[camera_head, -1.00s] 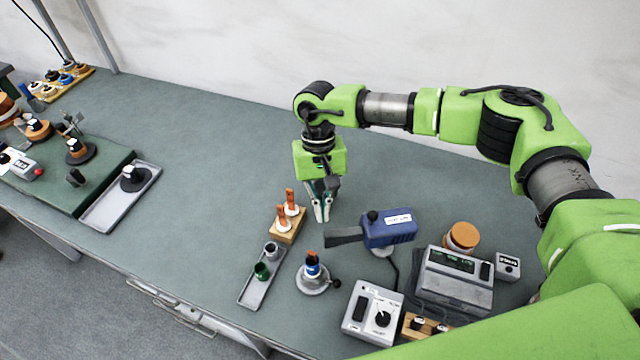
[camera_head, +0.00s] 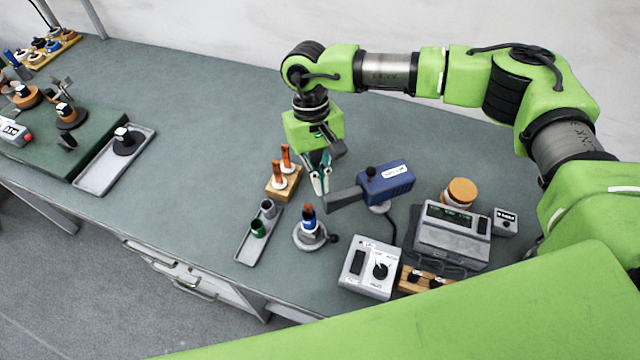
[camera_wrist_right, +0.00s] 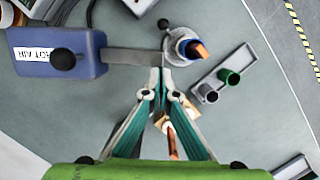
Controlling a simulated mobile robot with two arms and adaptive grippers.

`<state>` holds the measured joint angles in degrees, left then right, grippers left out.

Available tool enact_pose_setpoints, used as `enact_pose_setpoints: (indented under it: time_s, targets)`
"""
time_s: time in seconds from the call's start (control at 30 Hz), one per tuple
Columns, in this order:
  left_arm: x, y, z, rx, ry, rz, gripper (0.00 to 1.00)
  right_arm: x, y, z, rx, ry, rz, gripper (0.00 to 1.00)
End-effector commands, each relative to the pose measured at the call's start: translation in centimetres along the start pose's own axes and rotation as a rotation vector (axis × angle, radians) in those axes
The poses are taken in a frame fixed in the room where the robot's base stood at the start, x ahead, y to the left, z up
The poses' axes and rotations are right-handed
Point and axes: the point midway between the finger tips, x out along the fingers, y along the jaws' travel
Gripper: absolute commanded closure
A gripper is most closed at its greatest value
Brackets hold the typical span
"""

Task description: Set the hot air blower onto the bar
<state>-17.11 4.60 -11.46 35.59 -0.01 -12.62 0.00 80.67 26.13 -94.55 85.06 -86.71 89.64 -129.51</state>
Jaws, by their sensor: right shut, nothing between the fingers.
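The hot air blower (camera_head: 392,181) is a blue box with a white label, a black knob and a flat dark grey nozzle (camera_head: 344,199) pointing left. It also shows in the right wrist view (camera_wrist_right: 78,42), labelled HOT AIR. My right gripper (camera_head: 320,191) is shut and empty, pointing down just beyond the nozzle's tip. In the wrist view its fingertips (camera_wrist_right: 161,92) are close to the nozzle; whether they touch it I cannot tell. Which thing is the bar is unclear; a wooden bar (camera_head: 408,284) with dark pieces lies in front, partly hidden by my arm. My left gripper is out of view.
A wooden block (camera_head: 272,193) with orange-handled pieces stands left of my gripper. A tray (camera_head: 247,248) with cups, a round stand (camera_head: 308,240), a grey control box (camera_head: 352,284) and a larger grey unit (camera_head: 450,250) are nearby. The table's left-centre is clear.

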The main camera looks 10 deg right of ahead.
Motion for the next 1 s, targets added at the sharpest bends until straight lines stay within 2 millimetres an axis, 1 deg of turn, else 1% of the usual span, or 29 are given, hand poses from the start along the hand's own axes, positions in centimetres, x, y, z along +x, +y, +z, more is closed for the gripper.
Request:
enact_pose_setpoints:
  time_s: [0.03, 0.13, 0.27, 0.5, 0.63, 0.77, 1.0]
  targets:
    - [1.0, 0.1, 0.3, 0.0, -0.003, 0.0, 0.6, 0.5, -0.1, 0.3, -0.03, 0.002, 0.006, 1.0]
    - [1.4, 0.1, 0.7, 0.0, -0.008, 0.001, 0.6, 0.4, -0.2, 0.9, -0.066, 0.003, 0.016, 1.0]
    - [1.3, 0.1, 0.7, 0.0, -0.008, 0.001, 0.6, 0.2, -0.2, 1.2, -0.081, 0.002, 0.02, 1.0]
    - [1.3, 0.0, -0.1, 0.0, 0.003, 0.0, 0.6, 0.1, -0.2, 1.2, -0.08, 0.002, 0.02, 1.0]
    - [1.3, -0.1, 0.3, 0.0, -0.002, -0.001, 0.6, -0.2, -0.2, 1.1, -0.079, 0.003, 0.02, 1.0]
    - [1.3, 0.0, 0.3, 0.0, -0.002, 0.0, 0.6, -1.9, -0.3, 1.0, -0.079, 0.005, 0.019, 1.0]
    - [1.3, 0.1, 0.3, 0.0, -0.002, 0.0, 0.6, -7.0, -0.3, 1.0, -0.08, 0.005, 0.019, 1.0]
